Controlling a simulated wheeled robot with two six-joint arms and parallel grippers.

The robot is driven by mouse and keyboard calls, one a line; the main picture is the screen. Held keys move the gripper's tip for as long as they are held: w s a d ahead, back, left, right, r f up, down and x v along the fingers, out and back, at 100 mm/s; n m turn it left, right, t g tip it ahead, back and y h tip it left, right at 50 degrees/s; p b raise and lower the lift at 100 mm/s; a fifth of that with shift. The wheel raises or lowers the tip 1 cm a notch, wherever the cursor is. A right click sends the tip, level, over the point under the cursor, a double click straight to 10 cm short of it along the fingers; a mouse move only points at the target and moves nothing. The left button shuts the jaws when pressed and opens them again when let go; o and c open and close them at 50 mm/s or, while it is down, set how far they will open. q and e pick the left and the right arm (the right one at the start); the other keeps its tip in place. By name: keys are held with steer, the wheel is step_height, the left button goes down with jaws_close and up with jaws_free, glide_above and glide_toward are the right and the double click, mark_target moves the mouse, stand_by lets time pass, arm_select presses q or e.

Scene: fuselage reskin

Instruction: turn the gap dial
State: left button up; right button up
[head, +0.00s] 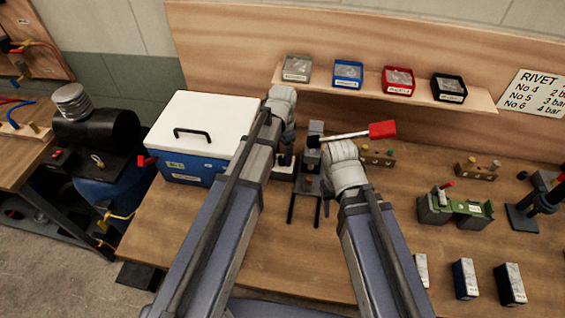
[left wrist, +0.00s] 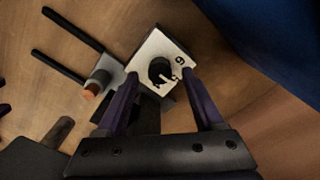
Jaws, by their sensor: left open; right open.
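The gap dial is a black knob (left wrist: 161,70) with a pale pointer on a white, numbered plate (left wrist: 150,50). The plate also shows in the head view (head: 285,168), low beside a dark tool block (head: 313,158). My left gripper (left wrist: 160,76) is open, its two purple fingers on either side of the dial. I cannot tell whether they touch the knob. In the head view my left gripper (head: 286,148) hangs above the plate, its fingers mostly hidden. My right gripper (head: 335,180) is by the tool block; its fingers are hidden behind its wrist.
A red-handled lever (head: 382,130) sticks out right of the tool block. Two black rods (head: 316,212) point toward me. A blue cooler with white lid (head: 205,125) stands left. Small bins (head: 347,73) line the shelf. A green fixture (head: 456,207) stands right.

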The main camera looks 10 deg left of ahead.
arm_select(q)
steer(key=shift+f+b, duration=0.4)
steer(key=shift+f, duration=0.4)
jaws_close()
